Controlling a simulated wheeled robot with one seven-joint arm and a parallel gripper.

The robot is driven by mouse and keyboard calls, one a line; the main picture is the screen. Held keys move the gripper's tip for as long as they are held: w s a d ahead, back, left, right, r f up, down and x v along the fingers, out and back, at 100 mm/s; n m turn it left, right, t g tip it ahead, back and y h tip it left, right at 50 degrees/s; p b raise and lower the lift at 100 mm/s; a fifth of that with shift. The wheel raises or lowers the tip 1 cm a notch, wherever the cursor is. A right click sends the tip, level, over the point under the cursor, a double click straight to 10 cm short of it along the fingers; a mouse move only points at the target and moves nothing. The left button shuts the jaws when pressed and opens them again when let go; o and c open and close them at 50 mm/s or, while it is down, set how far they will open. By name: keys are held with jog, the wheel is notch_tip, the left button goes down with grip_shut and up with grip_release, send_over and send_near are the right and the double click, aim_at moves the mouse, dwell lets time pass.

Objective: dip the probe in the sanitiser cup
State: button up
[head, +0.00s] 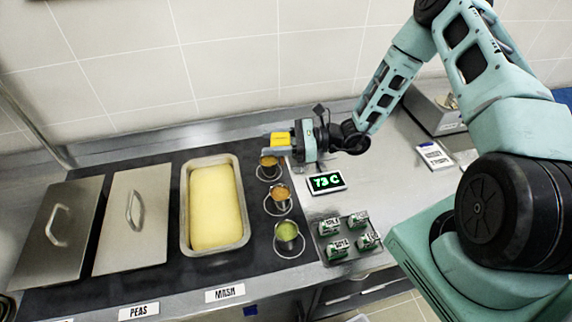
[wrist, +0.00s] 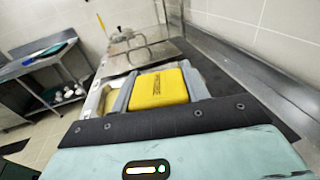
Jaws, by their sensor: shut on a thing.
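My gripper (head: 283,142) is shut on a yellow block, seemingly the body of the probe (head: 280,139), above the back of the counter. In the wrist view the yellow probe body (wrist: 160,88) sits between my grey fingers, with dark lettering on its top. Its tip is hidden in both views. Several small cups stand in a row below my gripper: a back cup (head: 269,166), a middle cup with orange contents (head: 281,194) and a front cup with green contents (head: 287,232). I cannot tell which cup, if any, holds sanitiser.
A display (head: 326,182) reads 73 C. A tray (head: 332,258) holds several small labelled packs. Left of the cups are a pan of mash (head: 214,206) and two lidded steel pans (head: 133,218). A wall runs behind the counter. Bare steel lies right of the display.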

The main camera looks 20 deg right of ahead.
jog(key=w+d+m+t+h+b, duration=0.6)
jog(key=w+d+t+h+b, duration=0.1)
jog(key=w+d, duration=0.5)
notch_tip(320, 180, down, 8)
jog(key=b, duration=0.5)
jog(key=shift+a+f, duration=0.2)
jog(key=shift+f, duration=0.05)
jog(key=shift+r, duration=0.1)
dwell(1.9)
notch_tip(320, 180, up, 9)
jog(key=p, duration=0.6)
dwell(0.4)
dwell(0.4)
